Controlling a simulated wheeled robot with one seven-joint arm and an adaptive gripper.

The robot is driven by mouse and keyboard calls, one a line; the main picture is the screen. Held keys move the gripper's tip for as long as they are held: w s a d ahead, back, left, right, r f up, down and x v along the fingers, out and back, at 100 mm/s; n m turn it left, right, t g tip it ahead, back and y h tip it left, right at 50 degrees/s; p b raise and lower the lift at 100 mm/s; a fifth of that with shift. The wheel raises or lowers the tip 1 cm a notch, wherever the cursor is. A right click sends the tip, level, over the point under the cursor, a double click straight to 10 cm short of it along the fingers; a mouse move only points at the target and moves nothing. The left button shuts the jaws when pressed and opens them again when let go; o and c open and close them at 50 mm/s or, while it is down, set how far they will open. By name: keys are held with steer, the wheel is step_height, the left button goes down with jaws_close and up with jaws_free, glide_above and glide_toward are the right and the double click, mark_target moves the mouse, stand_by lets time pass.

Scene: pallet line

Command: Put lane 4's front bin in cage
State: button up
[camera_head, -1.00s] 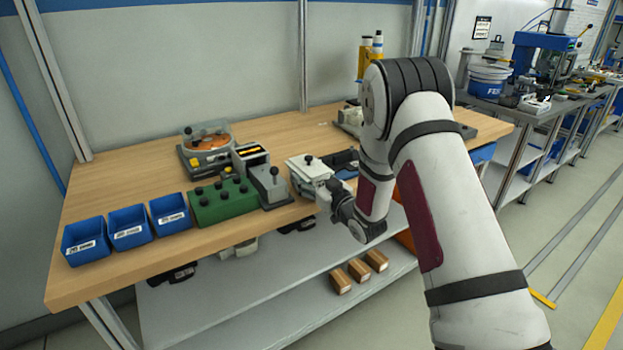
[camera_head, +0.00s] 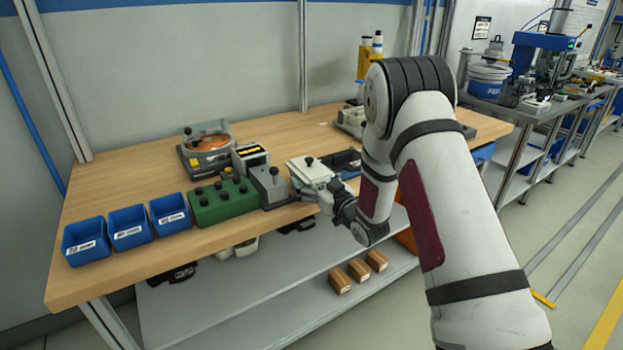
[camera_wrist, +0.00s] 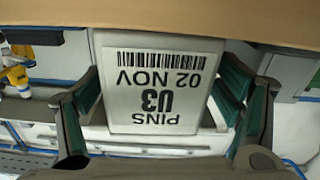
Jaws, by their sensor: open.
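A white box-like thing (camera_wrist: 206,112), seen close up in the wrist view, carries an upside-down label (camera_wrist: 160,84) reading PINS, U3, 02 NOV under a barcode. My gripper (camera_wrist: 163,92) is open, with one green-padded finger on each side of this labelled face. I cannot tell whether the pads touch it. In the head view my gripper (camera_head: 338,203) is low at the bench's front edge, beside a white fixture with a black knob (camera_head: 311,173), and partly hidden by my arm. No numbered lane or cage can be made out.
A wooden workbench (camera_head: 120,180) bears several blue bins (camera_head: 128,229), a green block with black knobs (camera_head: 222,200) and a device with an orange disc (camera_head: 207,143). Small brown boxes (camera_head: 359,269) lie on the lower shelf. Open floor (camera_head: 575,255) is at right.

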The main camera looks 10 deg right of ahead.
steer(key=v, duration=1.1)
